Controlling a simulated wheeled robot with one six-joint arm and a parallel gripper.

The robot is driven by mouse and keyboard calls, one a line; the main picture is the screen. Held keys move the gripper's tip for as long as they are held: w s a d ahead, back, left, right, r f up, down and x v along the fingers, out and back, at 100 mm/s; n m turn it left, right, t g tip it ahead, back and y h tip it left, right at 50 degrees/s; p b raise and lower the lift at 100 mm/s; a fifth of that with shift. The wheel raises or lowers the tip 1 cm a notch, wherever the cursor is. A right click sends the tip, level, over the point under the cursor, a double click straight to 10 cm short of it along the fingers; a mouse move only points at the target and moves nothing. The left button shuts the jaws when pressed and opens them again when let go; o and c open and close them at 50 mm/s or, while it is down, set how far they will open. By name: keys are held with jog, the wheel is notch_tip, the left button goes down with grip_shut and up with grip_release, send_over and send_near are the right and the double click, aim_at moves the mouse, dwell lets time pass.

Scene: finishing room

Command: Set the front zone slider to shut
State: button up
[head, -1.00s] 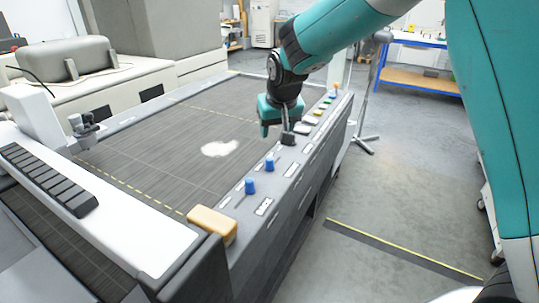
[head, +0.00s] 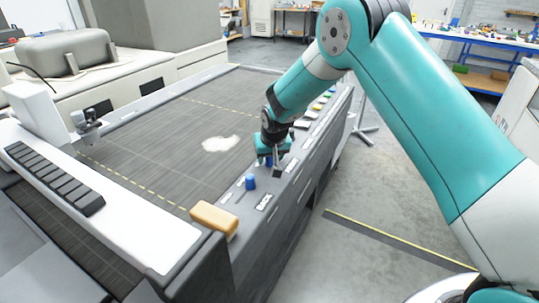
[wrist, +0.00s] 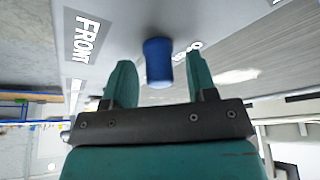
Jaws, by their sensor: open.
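The front zone slider is a blue knob (wrist: 158,62) on the grey side panel. In the wrist view it stands beside a "FRONT" label (wrist: 83,40), with a small white mark on its other side. My gripper (wrist: 160,75) is open, with one finger on either side of the knob's line and the knob at about the fingertips. I cannot tell whether they touch it. In the head view my gripper (head: 273,168) is low over the panel and partly hides a blue knob. A second blue knob (head: 250,182) stands nearer on the panel, clear of the gripper.
A tan block (head: 214,218) sits at the panel's near corner. The dark table bed (head: 160,140) with a pale patch lies left of the panel. Open floor (head: 340,190) is on the right.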

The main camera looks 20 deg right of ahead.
grip_shut()
jog(key=w+d+b, duration=0.1)
jog(key=w+d, duration=0.1)
jog(key=w+d+b, duration=0.1)
jog(key=w+d, duration=0.1)
jog(key=shift+w+d, duration=0.2)
jog(key=shift+d, duration=0.05)
jog(key=shift+w+r, duration=0.1)
jog(key=shift+r, duration=0.05)
grip_release()
jog(key=shift+w+d, duration=0.1)
jog(key=shift+d, duration=0.05)
